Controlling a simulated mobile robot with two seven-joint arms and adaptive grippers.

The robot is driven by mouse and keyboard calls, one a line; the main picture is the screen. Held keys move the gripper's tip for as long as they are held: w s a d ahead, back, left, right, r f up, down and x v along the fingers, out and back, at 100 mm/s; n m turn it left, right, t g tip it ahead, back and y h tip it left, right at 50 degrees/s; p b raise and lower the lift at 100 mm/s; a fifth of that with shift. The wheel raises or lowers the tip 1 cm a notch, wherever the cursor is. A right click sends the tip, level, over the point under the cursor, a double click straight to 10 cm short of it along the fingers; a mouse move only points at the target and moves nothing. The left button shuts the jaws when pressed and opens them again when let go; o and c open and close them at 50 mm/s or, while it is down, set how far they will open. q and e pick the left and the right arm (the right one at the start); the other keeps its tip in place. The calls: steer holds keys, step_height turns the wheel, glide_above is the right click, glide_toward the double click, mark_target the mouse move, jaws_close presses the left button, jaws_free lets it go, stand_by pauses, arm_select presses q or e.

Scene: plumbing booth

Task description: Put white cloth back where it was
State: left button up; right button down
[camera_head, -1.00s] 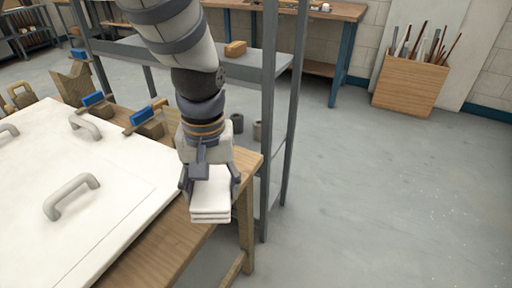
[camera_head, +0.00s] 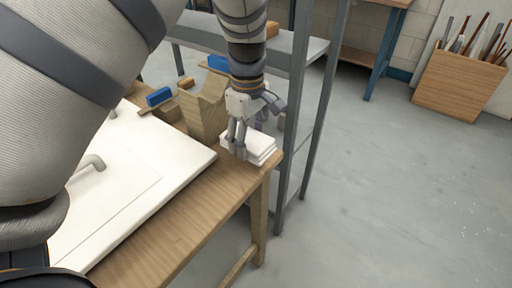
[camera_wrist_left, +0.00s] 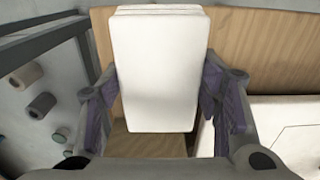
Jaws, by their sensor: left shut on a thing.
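The white cloth (camera_head: 262,150) is a folded, layered stack at the far right corner of the wooden table (camera_head: 190,222) in the head view. My left gripper (camera_head: 247,140) is shut on it, with its fingers on either side. In the left wrist view the cloth (camera_wrist_left: 155,60) fills the space between the purple-padded fingers, with wood behind it. I cannot tell whether the cloth touches the tabletop or hangs just above it. My right gripper is not in view.
A white panel with handles (camera_head: 150,170) covers the table's left part. A notched wooden block (camera_head: 207,112) stands just left of the gripper. A grey metal shelf (camera_head: 298,100) rises close behind the corner. Open floor lies right.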

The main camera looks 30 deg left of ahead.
mark_target(253, 135)
arm_select(q)
steer(key=shift+w+d+f, duration=0.1)
steer(key=shift+w+f, duration=0.2)
steer(key=shift+w+d+f, duration=0.1)
steer(key=shift+w+f, duration=0.05)
steer(key=shift+f, duration=0.7)
steer(key=shift+w+f, duration=0.15)
steer(key=shift+f, duration=0.7)
steer(key=shift+f, duration=0.2)
steer(key=o, duration=1)
steer(key=shift+o, duration=0.2)
steer(key=shift+r, duration=0.15)
step_height(253, 135, up, 12)
steer(key=shift+r, duration=0.1)
